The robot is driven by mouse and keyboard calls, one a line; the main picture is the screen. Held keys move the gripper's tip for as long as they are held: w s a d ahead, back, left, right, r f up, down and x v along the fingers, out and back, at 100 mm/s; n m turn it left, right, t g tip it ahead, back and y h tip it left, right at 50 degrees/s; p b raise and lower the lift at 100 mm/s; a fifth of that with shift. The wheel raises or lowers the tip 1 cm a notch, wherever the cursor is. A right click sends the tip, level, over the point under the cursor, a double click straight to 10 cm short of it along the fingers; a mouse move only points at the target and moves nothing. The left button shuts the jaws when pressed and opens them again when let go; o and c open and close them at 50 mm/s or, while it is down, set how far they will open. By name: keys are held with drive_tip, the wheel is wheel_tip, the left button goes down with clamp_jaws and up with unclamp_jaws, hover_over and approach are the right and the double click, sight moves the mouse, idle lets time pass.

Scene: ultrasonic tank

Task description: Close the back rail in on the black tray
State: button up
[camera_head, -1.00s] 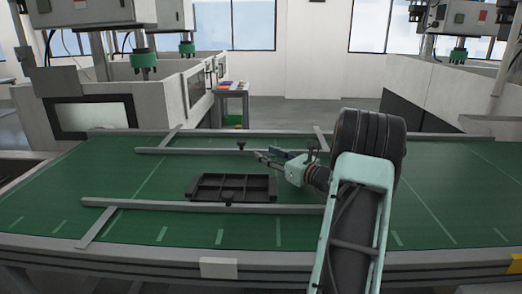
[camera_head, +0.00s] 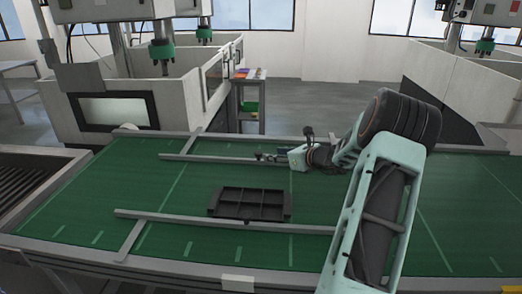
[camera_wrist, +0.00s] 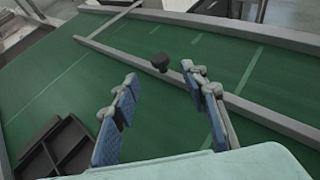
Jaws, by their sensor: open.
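The black tray (camera_head: 230,208) is a shallow, divided tray lying on the green belt between two grey rails. The back rail (camera_head: 205,158) runs behind it with a visible gap of green belt between them. The back rail crosses the wrist view (camera_wrist: 262,119) diagonally, with a dark knob (camera_wrist: 160,62) at it. My gripper (camera_head: 265,156) is open at the back rail, behind the tray. In the wrist view its blue-padded fingers (camera_wrist: 158,74) stand apart, with the knob showing between and just beyond their tips. The tray's corner (camera_wrist: 68,132) shows at lower left there.
The front rail (camera_head: 180,218) runs along the tray's near side, with a small dark knob (camera_head: 247,221). Crossbars join the rails to the belt's edges. The green belt (camera_head: 110,185) is clear left of the tray. White machines stand behind the belt.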

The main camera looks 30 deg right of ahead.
sight(259, 153)
drive_tip(key=p+x, duration=0.1)
drive_tip(key=x, duration=0.8)
drive_tip(key=shift+w, duration=0.15)
clamp_jaws()
